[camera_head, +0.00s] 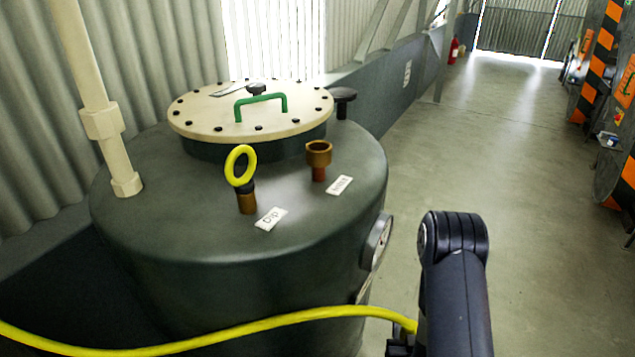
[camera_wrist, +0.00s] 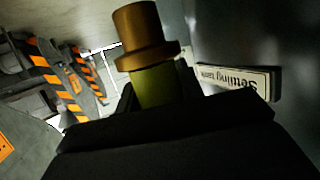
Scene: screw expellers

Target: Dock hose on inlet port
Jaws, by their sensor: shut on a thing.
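The hose (camera_head: 250,326) is yellow and runs from the lower left across the front of the tank to my arm. In the wrist view my gripper (camera_wrist: 155,95) is shut on the yellow hose end (camera_wrist: 152,86), just behind its brass coupling (camera_wrist: 138,30), which points away from the jaws. In the head view the gripper is mostly hidden by my arm, low and right of the tank. A brass port (camera_head: 319,155) stands upright and open on the tank top, beside a small white label (camera_head: 339,186) whose word is hard to read. The coupling is apart from this port.
The dark green tank (camera_head: 240,235) has a cream bolted lid (camera_head: 190,125) with a green handle (camera_head: 262,100). A yellow ring on a brass fitting (camera_head: 241,168) stands beside a "Dip" label (camera_head: 271,218). The floor right is clear.

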